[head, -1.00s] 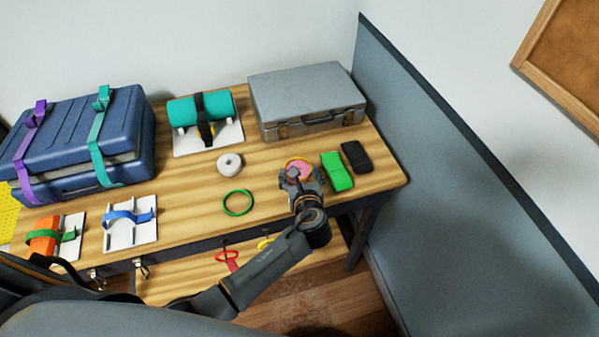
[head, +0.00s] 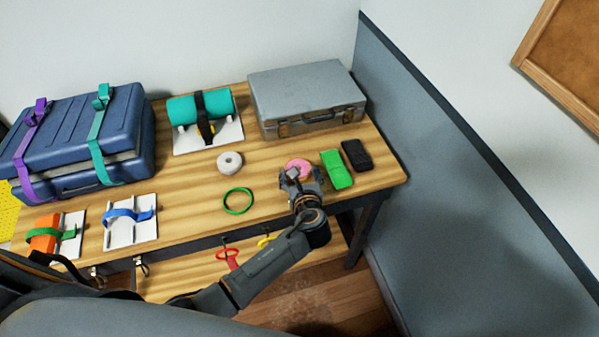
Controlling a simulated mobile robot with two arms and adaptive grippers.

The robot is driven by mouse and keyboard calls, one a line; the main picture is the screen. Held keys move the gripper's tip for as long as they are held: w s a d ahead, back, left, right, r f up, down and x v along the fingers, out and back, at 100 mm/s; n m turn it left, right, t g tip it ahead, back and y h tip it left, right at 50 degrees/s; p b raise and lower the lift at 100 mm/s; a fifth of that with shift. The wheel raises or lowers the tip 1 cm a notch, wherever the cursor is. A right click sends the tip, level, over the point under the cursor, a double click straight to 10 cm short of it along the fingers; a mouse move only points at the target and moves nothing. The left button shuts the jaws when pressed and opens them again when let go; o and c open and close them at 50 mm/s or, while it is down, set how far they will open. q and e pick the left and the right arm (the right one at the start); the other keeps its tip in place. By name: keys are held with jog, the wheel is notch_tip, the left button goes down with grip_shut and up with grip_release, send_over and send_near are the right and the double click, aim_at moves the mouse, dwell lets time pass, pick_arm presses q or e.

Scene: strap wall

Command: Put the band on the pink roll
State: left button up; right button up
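The pink roll (head: 298,166) lies on the wooden table near its right front, partly hidden behind my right gripper (head: 300,175). My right gripper is at the near side of the roll; its fingertips are too small and dark to tell whether it is open or shut. No yellow-orange band shows clearly around the roll now; whether it is hidden behind the roll or gripper, I cannot tell. My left gripper is not in view.
A green ring (head: 238,201) and a grey-white roll (head: 230,162) lie left of the pink roll. A green block (head: 336,169) and a black block (head: 356,156) lie right of it. A grey case (head: 306,94) stands behind. The wall partition (head: 455,170) is at the right.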

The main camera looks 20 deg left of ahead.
pick_arm(q)
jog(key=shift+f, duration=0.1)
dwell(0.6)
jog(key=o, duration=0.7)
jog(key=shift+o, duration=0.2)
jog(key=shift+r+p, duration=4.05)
jog(key=shift+p, duration=0.55)
